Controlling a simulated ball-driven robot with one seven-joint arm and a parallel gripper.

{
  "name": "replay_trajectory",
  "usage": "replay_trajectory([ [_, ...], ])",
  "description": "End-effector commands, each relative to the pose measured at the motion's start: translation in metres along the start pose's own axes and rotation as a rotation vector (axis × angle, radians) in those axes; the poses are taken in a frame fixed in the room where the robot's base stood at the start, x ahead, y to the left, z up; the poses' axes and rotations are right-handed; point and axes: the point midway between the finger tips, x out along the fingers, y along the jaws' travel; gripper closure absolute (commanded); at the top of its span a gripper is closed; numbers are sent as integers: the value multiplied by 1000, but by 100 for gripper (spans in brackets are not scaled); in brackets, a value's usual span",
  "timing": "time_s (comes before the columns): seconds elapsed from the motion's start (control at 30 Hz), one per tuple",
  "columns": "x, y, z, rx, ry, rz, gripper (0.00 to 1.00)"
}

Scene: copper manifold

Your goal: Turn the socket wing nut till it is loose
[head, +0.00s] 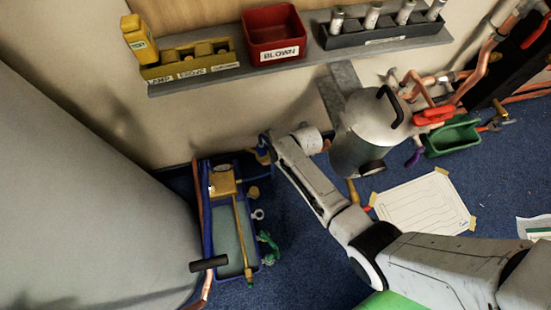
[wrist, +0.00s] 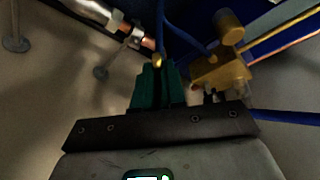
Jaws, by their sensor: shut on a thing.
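My gripper (wrist: 158,76) has green fingers that are close together on a small brass piece (wrist: 157,60), which looks like the socket wing nut. Most of that piece is hidden between the fingers. In the head view my gripper (head: 264,150) is low by the wall, just right of the top of the blue tray (head: 206,235). The wing nut cannot be made out clearly there. A blue tube-like part (wrist: 160,25) runs up beyond the fingertips in the wrist view.
A brass block with a round knob (wrist: 222,70) stands close right of my fingers; it also shows on the tray (head: 222,183). A copper pipe (wrist: 145,42) lies close on the left. A grey metal canister (head: 365,135) stands right of my wrist. A shelf (head: 300,62) holds a red bin (head: 272,30).

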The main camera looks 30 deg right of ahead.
Motion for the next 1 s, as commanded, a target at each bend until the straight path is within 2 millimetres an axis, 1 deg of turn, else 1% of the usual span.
replay_trajectory([
  [0.03, 1, 4, 0, -35, 0, -16, 100],
  [0.4, 5, 24, -3, -362, 0, -150, 100],
  [0.7, 9, 38, -10, -627, -2, -259, 100],
  [1.0, 12, 47, -20, -859, -2, -355, 100],
])
